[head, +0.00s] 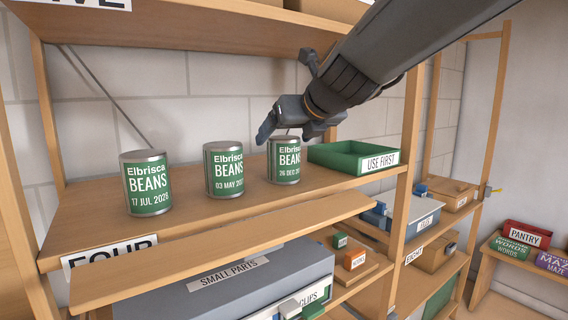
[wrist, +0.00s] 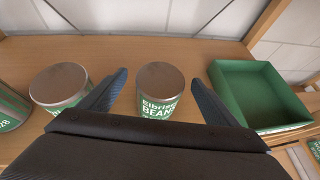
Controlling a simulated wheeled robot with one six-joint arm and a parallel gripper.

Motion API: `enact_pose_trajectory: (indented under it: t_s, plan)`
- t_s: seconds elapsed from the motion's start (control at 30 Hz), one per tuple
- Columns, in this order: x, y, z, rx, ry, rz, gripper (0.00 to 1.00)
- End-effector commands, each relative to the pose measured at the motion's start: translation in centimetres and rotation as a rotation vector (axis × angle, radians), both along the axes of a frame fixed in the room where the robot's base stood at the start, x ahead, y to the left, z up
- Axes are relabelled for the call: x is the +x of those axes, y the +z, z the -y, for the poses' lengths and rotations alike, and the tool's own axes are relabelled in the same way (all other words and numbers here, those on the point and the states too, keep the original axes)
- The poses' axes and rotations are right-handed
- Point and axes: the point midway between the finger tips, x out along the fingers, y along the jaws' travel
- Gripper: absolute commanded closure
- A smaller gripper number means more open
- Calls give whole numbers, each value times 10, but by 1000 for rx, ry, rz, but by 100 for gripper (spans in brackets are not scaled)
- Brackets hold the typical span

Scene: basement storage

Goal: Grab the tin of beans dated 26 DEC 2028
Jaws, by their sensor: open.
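Three green Elbrisca bean tins stand upright in a row on the wooden shelf. The right tin (head: 285,162) reads "26 DEC 20.." in the head view, its last digits unclear. The middle tin (head: 224,170) reads 03 MAY with an unclear year, and the left tin (head: 146,184) reads 17 JUL with a year I cannot read surely. In the wrist view that tin (wrist: 160,92) stands between the spread fingers of my gripper (wrist: 158,92), with a gap on each side. The middle tin (wrist: 60,86) is just left of the left finger.
A green tray (head: 345,158) labelled USE FIRST stands right of the tins; in the wrist view (wrist: 262,128) it looks empty and is close to the right finger. A shelf post (head: 405,150) rises at the right. Another shelf board is overhead.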

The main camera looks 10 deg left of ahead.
Motion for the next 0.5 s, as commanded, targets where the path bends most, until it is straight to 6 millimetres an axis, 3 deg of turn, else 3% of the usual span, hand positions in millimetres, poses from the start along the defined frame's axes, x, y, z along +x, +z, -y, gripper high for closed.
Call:
enact_pose_trajectory:
  t_s: [0.2, 0.47, 0.5]
  plan:
    - [18, -12, -12, -1, 0, 1, 17]
    - [19, -12, -13, 0, 0, 1, 17]
    - [19, -12, -13, 0, 0, 1, 22]
